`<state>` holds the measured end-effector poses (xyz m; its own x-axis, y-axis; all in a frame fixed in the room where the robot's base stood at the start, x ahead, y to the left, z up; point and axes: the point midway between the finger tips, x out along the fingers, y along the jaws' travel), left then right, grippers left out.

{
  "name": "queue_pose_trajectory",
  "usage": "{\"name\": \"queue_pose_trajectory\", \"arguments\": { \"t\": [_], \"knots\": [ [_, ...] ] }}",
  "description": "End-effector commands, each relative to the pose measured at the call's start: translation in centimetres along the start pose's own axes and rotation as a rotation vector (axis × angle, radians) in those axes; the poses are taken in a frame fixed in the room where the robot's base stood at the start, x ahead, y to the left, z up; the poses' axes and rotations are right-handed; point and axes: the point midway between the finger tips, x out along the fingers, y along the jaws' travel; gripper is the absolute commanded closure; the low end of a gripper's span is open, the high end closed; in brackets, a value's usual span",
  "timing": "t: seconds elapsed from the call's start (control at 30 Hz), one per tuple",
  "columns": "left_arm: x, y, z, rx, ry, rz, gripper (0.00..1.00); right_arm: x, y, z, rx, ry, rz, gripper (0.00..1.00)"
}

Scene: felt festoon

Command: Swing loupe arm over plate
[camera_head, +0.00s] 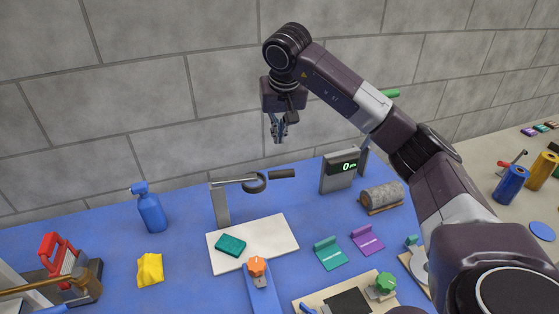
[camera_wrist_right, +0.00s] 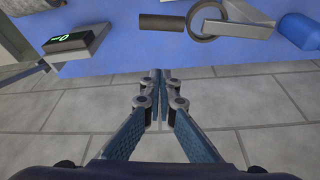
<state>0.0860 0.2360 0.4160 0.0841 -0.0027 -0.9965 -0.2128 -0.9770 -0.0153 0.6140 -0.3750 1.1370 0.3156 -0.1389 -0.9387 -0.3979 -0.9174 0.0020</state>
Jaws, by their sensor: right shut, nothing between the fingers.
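The loupe stands at the back of the blue table. It has a grey post (camera_head: 221,206), a thin arm, a dark ring lens (camera_head: 254,183) and a dark handle (camera_head: 282,174) pointing right. The ring (camera_wrist_right: 208,20) and handle (camera_wrist_right: 161,22) also show in the right wrist view. The white plate (camera_head: 281,234) lies in front of the loupe with a teal block (camera_head: 230,245) on it. In the head picture the ring appears behind the plate's back edge. My right gripper (camera_head: 279,138) is shut and empty, raised above the loupe and apart from it. My left gripper is out of view.
A blue bottle (camera_head: 151,212) stands left of the loupe. A grey display box (camera_head: 339,172) and a grey roll (camera_head: 382,196) stand to its right. An orange-knobbed blue piece (camera_head: 262,288) is at the plate's front. The stone wall (camera_head: 178,99) rises close behind the table.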

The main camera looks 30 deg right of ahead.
Motion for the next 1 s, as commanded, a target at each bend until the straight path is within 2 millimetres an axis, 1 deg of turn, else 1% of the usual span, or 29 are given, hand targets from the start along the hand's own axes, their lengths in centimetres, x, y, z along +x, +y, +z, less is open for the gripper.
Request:
{"name": "queue_pose_trajectory", "arguments": {
  "t": [0.03, 0.13, 0.37, 0.4, 0.5, 0.63, 0.8, 1.0],
  "knots": [
    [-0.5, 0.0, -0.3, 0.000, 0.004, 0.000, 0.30, 0.9, 0.0, 0.1, 0.000, -0.006, 0.002, 1.00],
    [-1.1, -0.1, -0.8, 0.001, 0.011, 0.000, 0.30, 3.0, 0.1, 0.1, 0.002, -0.007, 0.003, 1.00],
    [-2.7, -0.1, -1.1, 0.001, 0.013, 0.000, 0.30, 8.0, 0.0, 0.1, 0.001, -0.006, 0.002, 1.00],
    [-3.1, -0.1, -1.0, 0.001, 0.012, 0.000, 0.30, 7.5, 0.0, 0.7, -0.002, -0.002, -0.001, 1.00],
    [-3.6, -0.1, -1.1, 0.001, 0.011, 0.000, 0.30, 7.3, 0.0, 2.0, -0.002, -0.002, -0.001, 1.00],
    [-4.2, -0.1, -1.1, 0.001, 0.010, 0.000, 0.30, 7.2, 0.0, 3.2, -0.001, -0.001, 0.000, 1.00],
    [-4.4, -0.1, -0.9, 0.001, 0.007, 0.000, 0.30, 7.2, 0.0, 3.9, 0.002, 0.000, 0.000, 1.00],
    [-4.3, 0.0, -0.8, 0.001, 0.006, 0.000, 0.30, 7.2, 0.0, 4.0, 0.002, 0.001, -0.001, 1.00]
  ]
}}
